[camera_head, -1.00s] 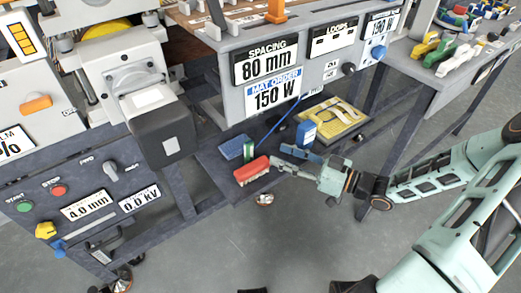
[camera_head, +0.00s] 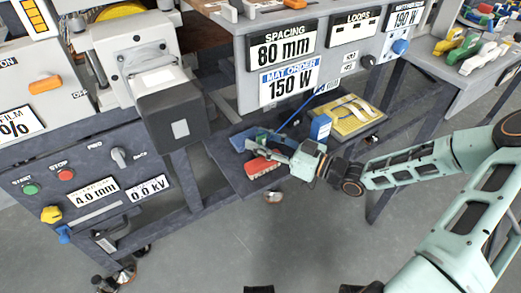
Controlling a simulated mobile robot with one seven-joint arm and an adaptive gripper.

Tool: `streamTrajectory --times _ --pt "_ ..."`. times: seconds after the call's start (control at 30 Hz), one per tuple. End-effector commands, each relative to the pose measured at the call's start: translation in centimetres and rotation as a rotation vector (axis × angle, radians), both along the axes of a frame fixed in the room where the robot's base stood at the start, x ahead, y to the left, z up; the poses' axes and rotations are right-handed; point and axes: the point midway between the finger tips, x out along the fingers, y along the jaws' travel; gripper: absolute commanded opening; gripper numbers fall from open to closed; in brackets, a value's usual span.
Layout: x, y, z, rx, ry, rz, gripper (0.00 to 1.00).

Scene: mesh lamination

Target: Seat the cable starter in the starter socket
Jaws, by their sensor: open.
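My gripper (camera_head: 272,148) is at the low shelf, pointing left, with its fingers above a red brush (camera_head: 262,166) and beside a blue tray (camera_head: 242,141). It is open, and I see nothing held in it. The fingertips are small and partly merge with the blue and red things behind them. I cannot make out for certain which thing is the cable starter. Yellow, green and white handled pieces (camera_head: 484,57) lie on the grey bench at the upper right. I cannot identify the starter socket in this view.
A blue and white bottle (camera_head: 320,127) and a yellow tray (camera_head: 362,114) with pale loops stand on the low shelf (camera_head: 222,160). The grey machine with SPACING and MAT ORDER signs (camera_head: 289,82) overhangs it. The control panel (camera_head: 100,180) is at left. Floor in front is clear.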

Motion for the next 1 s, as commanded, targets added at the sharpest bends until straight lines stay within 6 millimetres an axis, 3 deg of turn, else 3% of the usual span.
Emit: streamTrajectory --times 0.2,0.57,1.0 --pt "0.04 0.02 0.04 0.0 0.0 -0.001 0.4" --pt "0.03 0.01 0.02 0.0 0.0 -0.001 0.0" --pt "0.04 0.0 0.75 0.0 -0.001 0.0 0.0"
